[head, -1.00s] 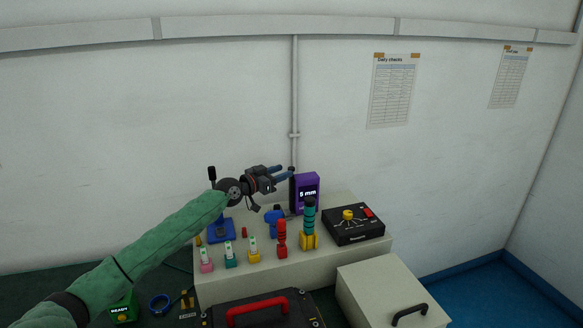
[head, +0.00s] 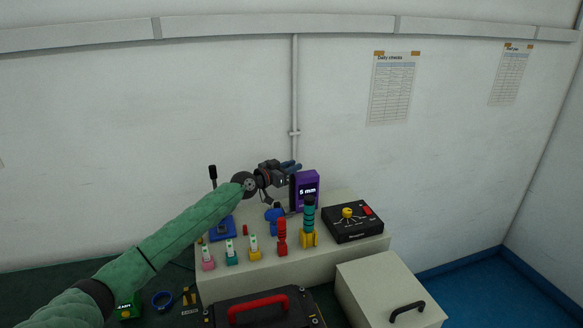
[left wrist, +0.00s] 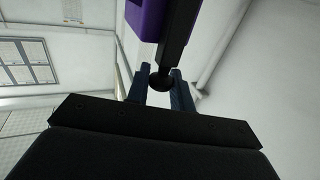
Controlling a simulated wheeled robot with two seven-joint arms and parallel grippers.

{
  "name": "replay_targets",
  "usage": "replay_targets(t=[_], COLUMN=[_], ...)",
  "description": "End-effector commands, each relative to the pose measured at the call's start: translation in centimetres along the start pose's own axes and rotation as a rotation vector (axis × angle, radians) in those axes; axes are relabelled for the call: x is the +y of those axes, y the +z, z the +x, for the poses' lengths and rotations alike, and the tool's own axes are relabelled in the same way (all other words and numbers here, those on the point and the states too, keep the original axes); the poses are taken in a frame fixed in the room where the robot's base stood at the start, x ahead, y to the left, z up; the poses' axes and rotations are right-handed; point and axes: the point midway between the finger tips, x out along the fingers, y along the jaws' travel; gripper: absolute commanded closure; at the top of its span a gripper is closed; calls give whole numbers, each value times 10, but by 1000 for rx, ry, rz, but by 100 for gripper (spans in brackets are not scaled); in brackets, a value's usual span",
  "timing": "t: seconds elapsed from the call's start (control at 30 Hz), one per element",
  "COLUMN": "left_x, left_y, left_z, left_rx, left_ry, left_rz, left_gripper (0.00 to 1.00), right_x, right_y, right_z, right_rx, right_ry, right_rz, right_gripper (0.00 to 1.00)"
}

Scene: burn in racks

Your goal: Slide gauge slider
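A purple gauge (head: 308,178) with a lit display reading "5 mm" stands upright at the back of the pale bench; its purple side also shows in the left wrist view (left wrist: 146,18). A black bar (left wrist: 180,28) runs along it and ends in a dark round knob (left wrist: 161,83). My left gripper (head: 295,166) is at the gauge's upper left. In the left wrist view its two blue fingers (left wrist: 161,72) are apart, one on each side of the knob. I cannot tell whether they touch it. My right gripper is not in view.
Several coloured plugs stand along the bench's (head: 275,266) front, with a tall teal-ringed post (head: 309,215) before the gauge. A black box with a yellow knob (head: 357,226) is to the right. A blue stand with a black lever (head: 222,229) is at left.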

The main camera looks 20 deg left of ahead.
Motion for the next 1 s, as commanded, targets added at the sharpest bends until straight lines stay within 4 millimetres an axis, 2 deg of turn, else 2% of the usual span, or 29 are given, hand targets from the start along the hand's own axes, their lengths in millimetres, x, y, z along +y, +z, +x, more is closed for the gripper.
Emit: replay_targets(t=[0.23,0.47,0.6,0.87,0.9,0.97,1.0], left_x=[0,0,0,0,0,0,0], left_y=[-4,-38,-50,-51,-51,-51,-51], left_z=[0,0,0,0,0,0,0], left_rx=[1,4,1,0,0,0,0], left_ry=[0,0,-1,-1,-1,-1,-1], left_rz=[1,3,1,0,0,0,0], left_gripper=[100,100,100,100,74,62,60], right_x=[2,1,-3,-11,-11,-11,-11], right_y=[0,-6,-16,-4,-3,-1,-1], right_z=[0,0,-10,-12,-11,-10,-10], right_rx=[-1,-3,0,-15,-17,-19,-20], right_ry=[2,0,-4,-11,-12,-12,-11], right_rz=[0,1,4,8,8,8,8], right_gripper=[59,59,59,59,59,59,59])
